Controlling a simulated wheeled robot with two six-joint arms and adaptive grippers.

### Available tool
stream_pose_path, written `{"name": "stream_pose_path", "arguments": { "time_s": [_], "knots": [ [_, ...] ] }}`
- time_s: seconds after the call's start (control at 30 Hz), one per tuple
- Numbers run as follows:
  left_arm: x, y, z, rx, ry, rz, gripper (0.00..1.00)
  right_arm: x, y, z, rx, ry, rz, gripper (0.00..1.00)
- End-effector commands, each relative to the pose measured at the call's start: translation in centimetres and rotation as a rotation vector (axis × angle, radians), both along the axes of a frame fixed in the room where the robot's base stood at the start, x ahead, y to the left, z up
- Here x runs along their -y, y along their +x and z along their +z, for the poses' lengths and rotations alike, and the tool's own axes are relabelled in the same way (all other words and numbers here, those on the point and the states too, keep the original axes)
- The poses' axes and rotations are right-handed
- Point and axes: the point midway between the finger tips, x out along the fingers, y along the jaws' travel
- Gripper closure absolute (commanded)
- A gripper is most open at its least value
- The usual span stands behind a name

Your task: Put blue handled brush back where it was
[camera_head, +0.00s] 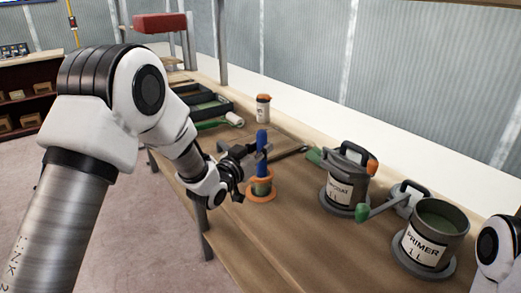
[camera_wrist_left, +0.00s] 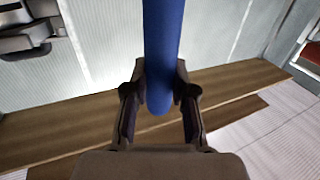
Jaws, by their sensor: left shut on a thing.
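The blue handled brush (camera_head: 262,141) stands upright in the head view, in the grasp of my left gripper (camera_head: 250,162). The gripper is shut around the handle. In the left wrist view the blue handle (camera_wrist_left: 163,45) runs between the two fingers of the gripper (camera_wrist_left: 160,95).
The wooden bench (camera_head: 290,235) carries a grey lidded can (camera_head: 345,180) and an open primer can (camera_head: 432,235) to the right. A green-handled tool (camera_head: 378,210) lies between them. A small white jar (camera_head: 263,108) and dark trays (camera_head: 203,108) stand farther back. The bench front is clear.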

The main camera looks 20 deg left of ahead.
Motion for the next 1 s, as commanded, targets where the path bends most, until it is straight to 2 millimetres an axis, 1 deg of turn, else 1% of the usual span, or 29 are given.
{"name": "stream_pose_path", "arguments": {
  "time_s": [0.17, 0.3, 0.33, 0.37, 0.4, 0.63, 0.73, 0.87, 0.97, 1.0],
  "knots": [
    [0.0, 0.0, 0.1, 0.002, 0.0, 0.0, 1.0, 0.0, 0.0, 0.0, 0.0, 0.0, 0.0, 0.6],
    [0.0, 0.0, -0.3, 0.002, 0.0, 0.0, 1.0, 0.0, 0.0, -0.4, 0.0, 0.0, 0.0, 0.6],
    [0.0, 0.0, -0.2, 0.002, 0.0, 0.0, 0.64, 0.0, 0.0, -0.2, 0.0, 0.0, 0.0, 0.6],
    [0.0, 0.0, -0.2, 0.002, 0.0, 0.0, 0.54, 0.0, 0.0, -0.2, 0.0, 0.0, 0.0, 0.6],
    [0.0, 0.0, -0.2, 0.002, 0.0, 0.0, 0.5, 0.0, 0.0, -0.2, 0.0, 0.0, 0.0, 0.6],
    [0.0, 0.0, -0.1, 0.002, 0.0, 0.0, 0.5, 0.0, 0.0, -0.2, 0.0, 0.0, 0.0, 0.6],
    [0.0, 0.0, 0.5, 0.002, 0.0, 0.0, 0.5, 0.0, 0.0, 0.3, 0.0, 0.0, 0.0, 0.6],
    [-0.6, -1.8, 0.1, 0.0, -0.002, 0.001, 0.5, 0.0, 0.0, -0.2, 0.0, 0.0, 0.0, 0.6],
    [-1.3, -4.3, 0.1, 0.0, -0.004, 0.003, 0.5, 0.0, 0.0, -0.4, 0.0, 0.0, 0.0, 0.6],
    [-1.6, -5.3, 0.1, -0.001, -0.004, 0.002, 0.5, 0.0, 0.0, -0.4, 0.0, 0.0, 0.0, 0.6]
  ]
}}
